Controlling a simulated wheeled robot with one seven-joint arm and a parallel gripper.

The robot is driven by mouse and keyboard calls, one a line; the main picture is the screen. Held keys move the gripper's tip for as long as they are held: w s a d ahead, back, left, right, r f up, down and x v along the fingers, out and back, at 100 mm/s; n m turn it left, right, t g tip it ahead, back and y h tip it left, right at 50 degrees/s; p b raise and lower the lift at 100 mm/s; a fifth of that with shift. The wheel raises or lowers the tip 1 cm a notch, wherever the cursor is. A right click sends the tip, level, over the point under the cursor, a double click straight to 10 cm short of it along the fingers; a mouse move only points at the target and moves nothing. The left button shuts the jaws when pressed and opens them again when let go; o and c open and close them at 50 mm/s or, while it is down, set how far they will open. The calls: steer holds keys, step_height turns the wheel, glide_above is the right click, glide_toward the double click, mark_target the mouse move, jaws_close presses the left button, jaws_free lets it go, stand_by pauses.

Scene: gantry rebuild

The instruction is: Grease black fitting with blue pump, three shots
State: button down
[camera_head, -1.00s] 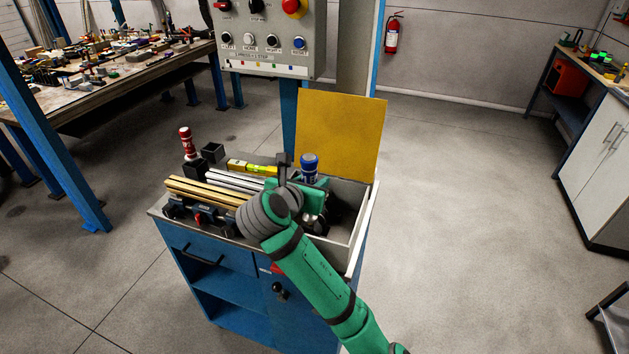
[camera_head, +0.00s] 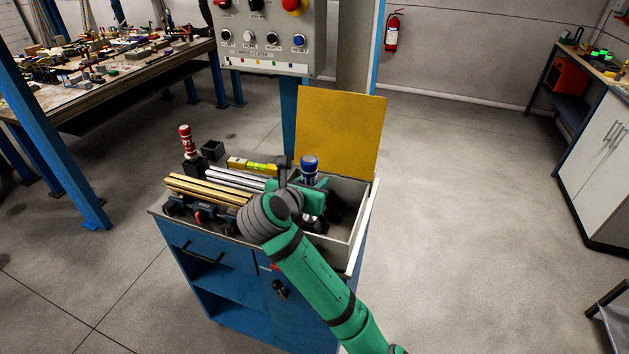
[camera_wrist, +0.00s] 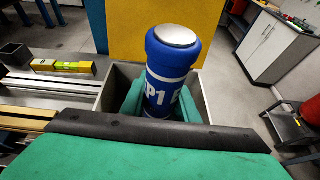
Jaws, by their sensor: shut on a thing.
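The blue pump (camera_head: 309,168) stands upright with a silver cap on top, above the grey open bin of the cart. In the wrist view the pump (camera_wrist: 168,70) shows white lettering, partly readable as "P1". My gripper (camera_head: 310,186) is shut on the pump's body, with green fingers on both sides of it in the wrist view (camera_wrist: 160,108). The pump's lower end is hidden behind my gripper and wrist. I cannot make out the black fitting for certain in either view.
The grey bin (camera_head: 358,226) has a raised yellow panel (camera_head: 340,133) behind it. Metal bars (camera_head: 205,190), a yellow level (camera_head: 251,167), a red bottle-like item (camera_head: 187,142) and a small black box (camera_head: 212,151) occupy the cart's left. A control panel (camera_head: 265,40) stands behind.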

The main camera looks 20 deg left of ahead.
steer(key=shift+f, duration=0.6)
steer(key=shift+r, duration=0.6)
steer(key=shift+f, duration=0.4)
stand_by(0.8)
steer(key=shift+r, duration=0.4)
steer(key=shift+f, duration=0.4)
stand_by(0.8)
steer(key=shift+r, duration=3.5)
